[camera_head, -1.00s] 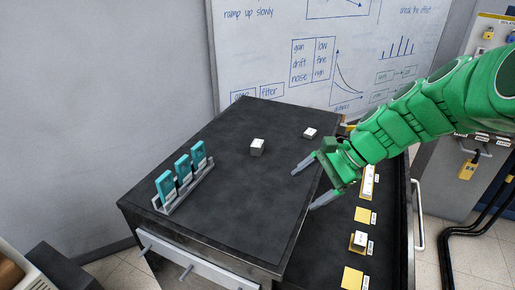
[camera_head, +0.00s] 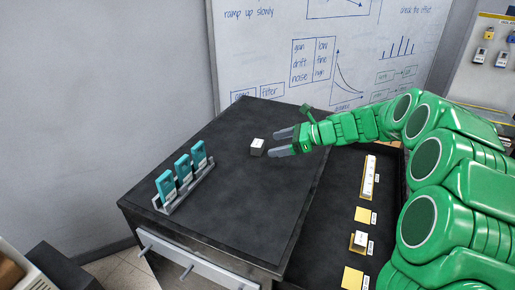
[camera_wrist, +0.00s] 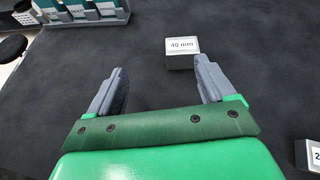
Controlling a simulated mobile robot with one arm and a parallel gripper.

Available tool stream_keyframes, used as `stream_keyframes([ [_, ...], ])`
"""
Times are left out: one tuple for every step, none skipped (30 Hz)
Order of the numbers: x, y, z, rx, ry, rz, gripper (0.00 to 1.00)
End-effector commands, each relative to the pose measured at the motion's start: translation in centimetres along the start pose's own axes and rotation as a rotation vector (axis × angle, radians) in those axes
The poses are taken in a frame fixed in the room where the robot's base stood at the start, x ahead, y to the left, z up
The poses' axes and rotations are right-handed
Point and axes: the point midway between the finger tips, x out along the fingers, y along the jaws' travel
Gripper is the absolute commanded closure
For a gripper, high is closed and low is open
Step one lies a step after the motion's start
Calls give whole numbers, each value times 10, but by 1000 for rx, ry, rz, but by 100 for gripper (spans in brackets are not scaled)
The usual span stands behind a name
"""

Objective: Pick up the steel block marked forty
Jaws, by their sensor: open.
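The steel block marked forty (camera_head: 257,147) stands on the dark bench top. In the wrist view its label reads "40 mm" (camera_wrist: 182,54), and it sits ahead of my right fingertip. My gripper (camera_head: 284,142) is open and empty, with its fingertips just right of the block in the head view. In the wrist view the two grey fingers of my gripper (camera_wrist: 160,80) are spread wide, with bare bench between them. I cannot tell whether a finger touches the block.
A rack with several teal cards (camera_head: 184,182) stands on the left of the bench. Another labelled block (camera_wrist: 314,155) shows at the wrist view's lower right. A dark tray at the right holds yellow squares (camera_head: 363,215) and white blocks. A whiteboard (camera_head: 290,50) rises behind.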

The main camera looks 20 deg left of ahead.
Motion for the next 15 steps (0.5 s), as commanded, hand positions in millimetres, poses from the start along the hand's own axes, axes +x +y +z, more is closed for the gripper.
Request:
stream_keyframes([
  [6,-7,-6,26,-9,-6,17],
  [8,-11,-8,40,-16,-11,17],
  [10,-16,-9,54,-23,-17,17],
  [11,-18,-10,63,-27,-21,17],
  [12,-21,-10,70,-30,-24,17],
  [13,-23,-11,78,-34,-27,17],
  [14,-25,-11,83,-37,-29,17],
  [14,-26,-11,86,-38,-31,17],
  [16,-26,-12,89,-40,-32,17],
  [18,-27,-12,90,-40,-32,17],
  [20,-27,-12,90,-40,-32,17],
  [23,-27,-12,90,-40,-31,17],
  [26,-27,-12,90,-40,-31,17],
  [28,-27,-12,90,-39,-31,17],
  [32,-27,-12,91,-39,-31,17],
])
